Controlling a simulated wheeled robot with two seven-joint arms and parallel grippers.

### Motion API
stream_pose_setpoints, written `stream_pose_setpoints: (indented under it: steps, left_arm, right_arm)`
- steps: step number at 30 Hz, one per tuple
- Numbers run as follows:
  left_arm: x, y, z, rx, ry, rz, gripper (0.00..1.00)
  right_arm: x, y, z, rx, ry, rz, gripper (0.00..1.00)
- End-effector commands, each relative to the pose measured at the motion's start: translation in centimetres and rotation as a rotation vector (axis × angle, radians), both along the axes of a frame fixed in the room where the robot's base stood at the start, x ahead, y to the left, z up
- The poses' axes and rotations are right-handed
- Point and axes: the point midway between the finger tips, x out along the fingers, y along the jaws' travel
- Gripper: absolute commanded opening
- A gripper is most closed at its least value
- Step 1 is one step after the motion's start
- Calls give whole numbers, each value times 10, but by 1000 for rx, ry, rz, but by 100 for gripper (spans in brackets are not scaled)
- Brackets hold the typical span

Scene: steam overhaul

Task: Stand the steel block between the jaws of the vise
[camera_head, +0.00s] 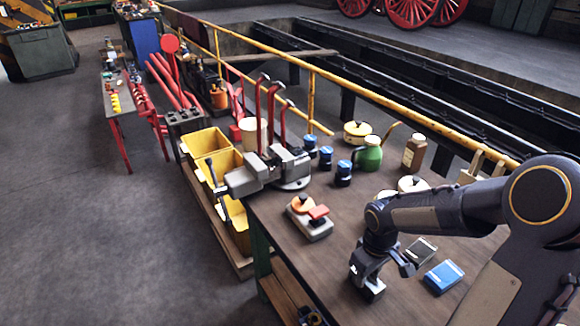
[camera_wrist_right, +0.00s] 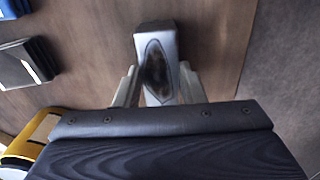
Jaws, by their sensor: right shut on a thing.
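The grey vise (camera_head: 243,181) stands at the left end of the workbench, with its screw and handle toward the left. My right gripper (camera_head: 368,279) is low over the front of the bench, to the right of and nearer than the vise. It is shut on the steel block (camera_head: 372,293), whose lower end shows beneath the fingers. In the right wrist view the block (camera_wrist_right: 169,41) sits between the two fingers (camera_wrist_right: 157,85), with a dark oval patch on its face. I cannot tell whether the block touches the bench. My left gripper is not in view.
A blue box (camera_head: 443,276), blue-capped jars (camera_head: 343,173) and a green can (camera_head: 369,155) stand nearby. Yellow bins (camera_head: 205,144) adjoin the left end.

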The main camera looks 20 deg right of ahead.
Motion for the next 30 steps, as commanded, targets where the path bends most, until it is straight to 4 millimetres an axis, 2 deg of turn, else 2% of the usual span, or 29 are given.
stream_pose_setpoints:
  steps: [19,30]
  left_arm:
    - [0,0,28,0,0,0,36]
    - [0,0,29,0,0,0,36]
  right_arm:
    - [1,0,36,-1,-4,0,0]
    - [1,0,39,-1,-4,0,0]
